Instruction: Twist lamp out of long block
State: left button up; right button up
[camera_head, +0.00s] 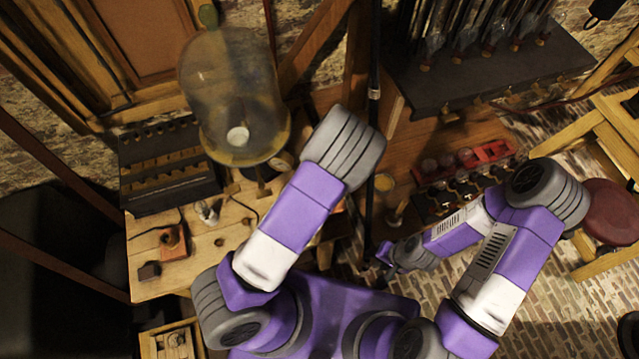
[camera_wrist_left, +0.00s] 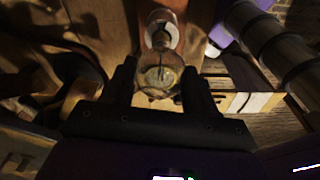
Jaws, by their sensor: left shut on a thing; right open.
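In the left wrist view my left gripper (camera_wrist_left: 160,82) has its two dark fingers closed on either side of a round lamp (camera_wrist_left: 160,76) with a yellowish, glassy face. Just beyond the lamp is a reddish-orange block (camera_wrist_left: 175,38) with a pale metallic round piece on it. I cannot tell whether the lamp still sits in the block. In the head view my left gripper is hidden behind its own arm. A red long block (camera_head: 486,153) with round glass lamps lies on the bench at right. My right gripper (camera_head: 385,257) is open and empty, low in the middle.
A large glass jar (camera_head: 235,90) stands on the left wooden bench (camera_head: 150,285), near a black slotted rack (camera_head: 165,165). A dark shelf (camera_head: 480,80) with glass bulbs is at the upper right. A dark red stool (camera_head: 610,212) stands at far right. Brick floor shows below.

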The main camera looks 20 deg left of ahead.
pick_arm(q)
jog(key=shift+r, duration=0.15)
notch_tip(320, 180, up, 2)
jog(key=shift+r+p, duration=0.25)
jog(key=shift+p, duration=0.85)
jog(key=shift+r, duration=1.2)
